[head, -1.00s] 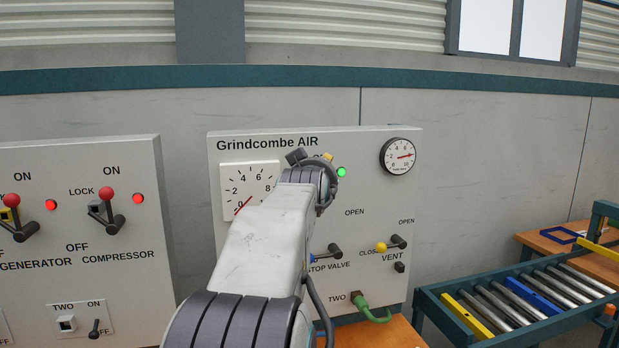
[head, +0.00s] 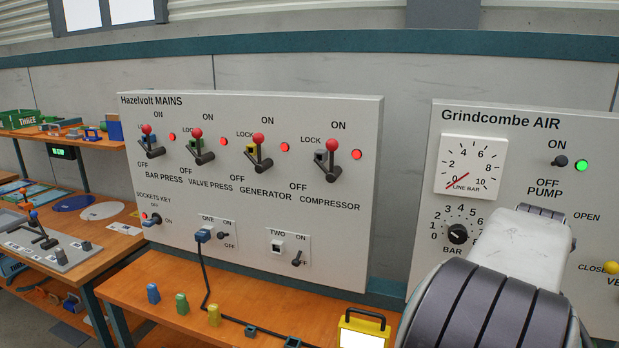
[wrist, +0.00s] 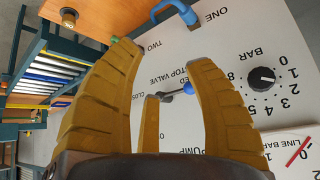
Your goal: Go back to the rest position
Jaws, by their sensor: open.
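My gripper (wrist: 155,85) shows in the wrist view with its yellow-brown fingers spread apart and nothing between them. It faces the Grindcombe AIR panel (wrist: 215,35). The stop valve lever (wrist: 178,92) shows beyond the fingers, and I cannot tell the exact gap. In the head view my arm reaches toward the same panel (head: 470,117) at the right; the gripper itself is hidden there. The pump switch (head: 560,160) has a lit green lamp (head: 582,166) beside it. The line bar gauge (head: 472,167) has its needle near zero.
The Hazelvolt MAINS panel (head: 250,105) has several red-knobbed levers and red lamps. An orange bench (head: 180,290) below holds small coloured pieces and a yellow-framed box (head: 365,328). Another workbench (head: 95,262) stands at left. In the wrist view, a roller conveyor (wrist: 55,70) lies at left.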

